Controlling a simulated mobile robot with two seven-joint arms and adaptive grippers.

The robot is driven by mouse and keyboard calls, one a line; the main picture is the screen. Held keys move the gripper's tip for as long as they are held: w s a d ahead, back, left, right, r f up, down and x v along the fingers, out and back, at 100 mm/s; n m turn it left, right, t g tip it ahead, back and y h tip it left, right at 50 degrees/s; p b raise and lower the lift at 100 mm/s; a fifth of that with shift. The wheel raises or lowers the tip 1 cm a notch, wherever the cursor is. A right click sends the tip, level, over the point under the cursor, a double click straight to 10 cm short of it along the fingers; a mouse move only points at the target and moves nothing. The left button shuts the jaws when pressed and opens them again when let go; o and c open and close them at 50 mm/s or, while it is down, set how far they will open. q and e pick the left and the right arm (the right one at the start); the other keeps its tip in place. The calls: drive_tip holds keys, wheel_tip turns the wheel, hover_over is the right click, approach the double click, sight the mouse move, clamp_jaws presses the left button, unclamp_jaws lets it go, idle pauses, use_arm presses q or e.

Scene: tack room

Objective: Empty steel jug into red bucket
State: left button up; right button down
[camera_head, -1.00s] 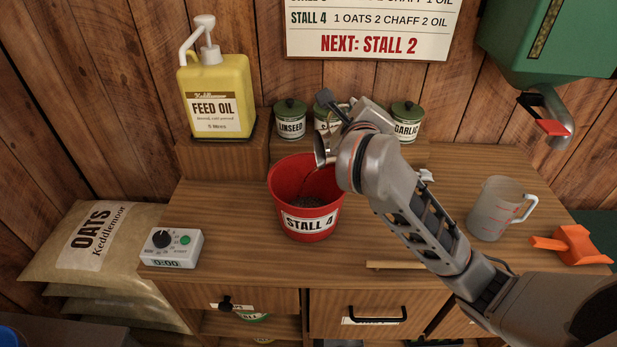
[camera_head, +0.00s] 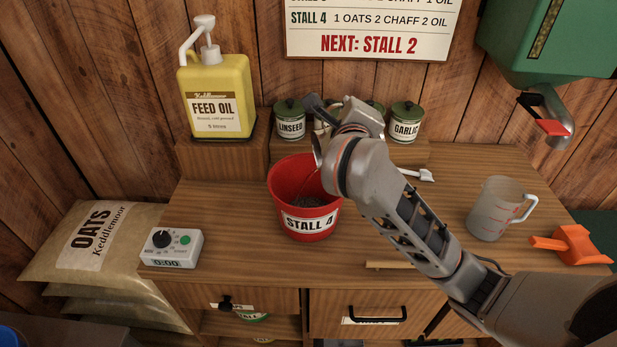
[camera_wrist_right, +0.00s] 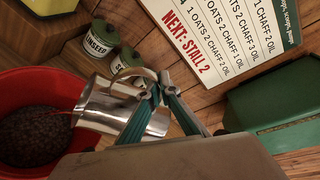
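The red bucket (camera_head: 283,185), labelled STALL 4, stands upright on the bench with dark grainy feed inside. My right gripper (camera_wrist_right: 160,95) is shut on the handle of the steel jug (camera_wrist_right: 115,112). The jug is tipped with its mouth toward the bucket, above its right side. A thin reddish stream runs from its lip into the bucket. In the head view only a sliver of the jug (camera_head: 318,152) shows; my wrist hides the rest. The amount left inside the jug is hidden. My left gripper is not in view.
Linseed (camera_head: 290,121) and garlic (camera_head: 405,122) tins stand behind the bucket. A yellow feed oil jug (camera_head: 217,95) is back left, a timer (camera_head: 171,248) front left. A clear measuring jug (camera_head: 497,208) and orange scoop (camera_head: 572,245) stand right.

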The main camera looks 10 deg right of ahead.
sight(334, 106)
drive_tip(key=shift+a+r+n+t+h, duration=0.15)
drive_tip(key=shift+a+r+n+h, duration=0.15)
drive_tip(key=shift+a, duration=0.35)
drive_tip(key=shift+a+r+n+t+h, duration=0.15)
drive_tip(key=shift+a+n, duration=0.25)
drive_tip(key=shift+a, duration=0.25)
drive_tip(key=shift+a, duration=0.2)
drive_tip(key=d+m, duration=0.1)
drive_tip(key=d, duration=0.2)
drive_tip(key=d+f+m+y, duration=0.1)
drive_tip(key=d, duration=0.1)
drive_tip(key=shift+d+m+g, duration=0.2)
drive_tip(key=shift+m+g, duration=0.1)
drive_tip(key=shift+g, duration=0.1)
drive_tip(key=shift+d+y, duration=0.2)
drive_tip(key=shift+y, duration=0.05)
drive_tip(key=shift+m, duration=0.3)
